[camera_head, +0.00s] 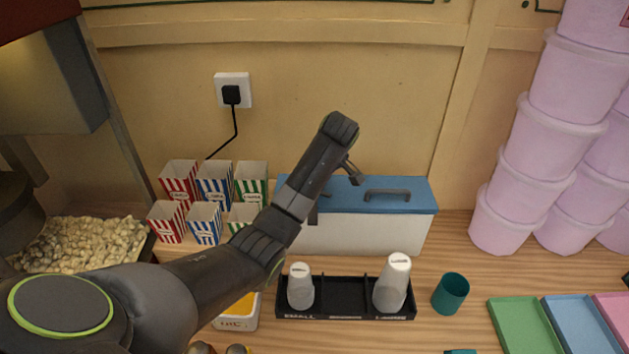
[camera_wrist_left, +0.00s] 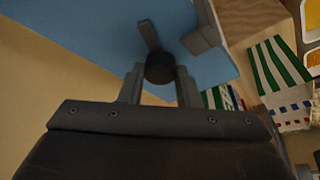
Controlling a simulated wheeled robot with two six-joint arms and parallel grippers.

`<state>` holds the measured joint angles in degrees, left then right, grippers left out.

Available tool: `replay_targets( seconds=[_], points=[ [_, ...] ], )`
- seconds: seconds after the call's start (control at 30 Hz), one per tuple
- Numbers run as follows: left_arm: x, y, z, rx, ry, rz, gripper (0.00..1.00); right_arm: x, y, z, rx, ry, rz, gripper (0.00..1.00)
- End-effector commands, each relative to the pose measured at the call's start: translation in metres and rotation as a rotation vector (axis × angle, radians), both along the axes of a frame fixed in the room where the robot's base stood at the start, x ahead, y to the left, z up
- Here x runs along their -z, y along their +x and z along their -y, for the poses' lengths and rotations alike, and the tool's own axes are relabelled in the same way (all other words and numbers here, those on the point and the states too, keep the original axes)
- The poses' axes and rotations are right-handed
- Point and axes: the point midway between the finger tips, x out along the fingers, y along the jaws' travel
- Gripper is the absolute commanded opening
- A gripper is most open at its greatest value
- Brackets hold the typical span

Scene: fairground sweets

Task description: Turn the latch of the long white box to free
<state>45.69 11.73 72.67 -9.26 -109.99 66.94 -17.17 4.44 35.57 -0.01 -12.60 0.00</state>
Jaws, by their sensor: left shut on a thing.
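The long white box (camera_head: 345,235) stands at the back of the counter under a blue lid (camera_head: 412,184). My left arm crosses in front of its left part. My left gripper (camera_head: 355,180) is over the back of the lid. In the left wrist view my left gripper (camera_wrist_left: 159,82) is shut on the latch, a dark round knob (camera_wrist_left: 160,68) with a grey lever (camera_wrist_left: 149,35) lying over the blue lid. In the head view I cannot make out the latch. My right gripper is not in view.
A grey handle (camera_head: 387,194) is on the lid's right part. Striped paper boxes (camera_head: 214,180) stand left of the box. A black tray (camera_head: 344,300) with two white cups is in front. Pink tubs (camera_head: 512,205) are stacked at right. The counter between box and tubs is clear.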

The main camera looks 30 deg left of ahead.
Motion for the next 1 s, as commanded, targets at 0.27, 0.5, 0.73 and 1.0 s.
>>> replay_targets(
  seconds=[0.27, 0.5, 0.73, 1.0],
  points=[
    [-0.0009, 0.002, -0.0004, -0.232, 0.002, 0.001, 0.07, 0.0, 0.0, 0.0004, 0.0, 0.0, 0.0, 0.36],
    [-0.0007, 0.0027, -0.0005, -0.372, 0.001, 0.002, 0.07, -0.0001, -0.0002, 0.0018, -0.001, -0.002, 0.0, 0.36],
    [-0.0004, 0.0029, -0.0007, -0.44, 0.001, 0.002, 0.07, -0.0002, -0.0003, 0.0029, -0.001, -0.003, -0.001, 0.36],
    [0.0, 0.0026, -0.0006, -0.461, 0.0, 0.001, 0.07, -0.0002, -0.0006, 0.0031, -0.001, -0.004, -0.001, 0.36]
  ],
)
